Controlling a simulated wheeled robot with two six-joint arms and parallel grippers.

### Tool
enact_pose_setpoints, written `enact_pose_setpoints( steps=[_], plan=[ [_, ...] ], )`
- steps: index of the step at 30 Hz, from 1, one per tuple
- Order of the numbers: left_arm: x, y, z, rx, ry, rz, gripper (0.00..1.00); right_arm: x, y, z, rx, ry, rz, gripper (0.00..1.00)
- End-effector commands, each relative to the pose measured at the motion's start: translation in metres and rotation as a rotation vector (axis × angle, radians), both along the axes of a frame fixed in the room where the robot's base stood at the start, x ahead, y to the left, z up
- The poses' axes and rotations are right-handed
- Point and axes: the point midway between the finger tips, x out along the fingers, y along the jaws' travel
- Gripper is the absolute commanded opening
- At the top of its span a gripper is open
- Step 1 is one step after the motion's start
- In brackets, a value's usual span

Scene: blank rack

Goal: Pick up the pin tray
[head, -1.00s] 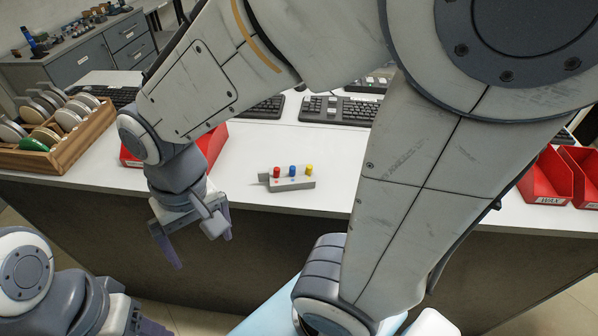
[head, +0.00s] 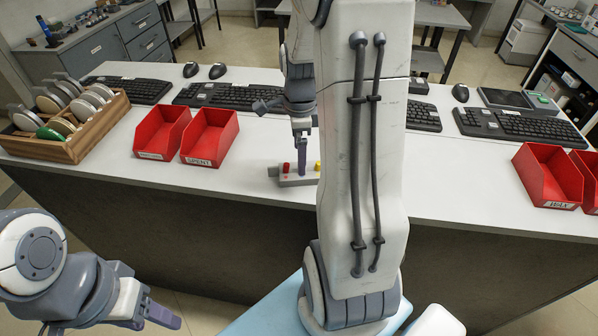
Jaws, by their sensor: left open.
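The pin tray (head: 289,183) is a small light grey block on the white table, with a red pin and a yellow pin showing. My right gripper (head: 302,150) points down at it, one purple finger in front of the tray's middle. That finger covers the spot of the blue pin, and my upright arm link hides the tray's right end. The other right finger cannot be made out, nor whether the finger touches the tray. My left gripper (head: 155,312) is open and empty at the lower left, in front of the table and away from the tray.
Two red bins (head: 208,138) (head: 161,132) stand left of the tray, and more red bins (head: 548,178) at the right. A wooden rack (head: 85,140) of discs is at the far left. Several keyboards (head: 235,95) line the table's back. The table between tray and left bins is clear.

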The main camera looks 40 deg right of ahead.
Motion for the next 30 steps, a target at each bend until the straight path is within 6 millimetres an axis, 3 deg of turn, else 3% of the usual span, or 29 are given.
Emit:
enact_pose_setpoints(
  steps=[5,13,22,28,29,30],
  plan=[
    [0.000,0.000,0.007,0.000,0.000,0.000,0.56,0.000,-0.001,-0.013,0.002,0.003,0.001,1.00],
    [0.000,0.000,0.018,0.000,0.000,0.001,0.56,0.002,-0.003,-0.051,0.001,0.002,0.002,1.00],
    [0.000,0.000,0.017,0.000,0.000,0.001,0.56,0.003,-0.003,-0.056,-0.001,-0.002,0.002,1.00],
    [0.000,0.000,0.017,0.000,0.000,0.001,0.56,0.002,-0.003,-0.056,-0.001,-0.001,0.002,0.23],
    [0.000,0.000,0.017,0.000,0.000,0.001,0.56,0.003,-0.004,-0.055,-0.001,-0.002,0.002,0.17],
    [0.000,0.000,0.017,0.000,0.000,0.001,0.56,0.003,-0.004,-0.055,-0.001,-0.002,0.002,0.17]
  ],
)
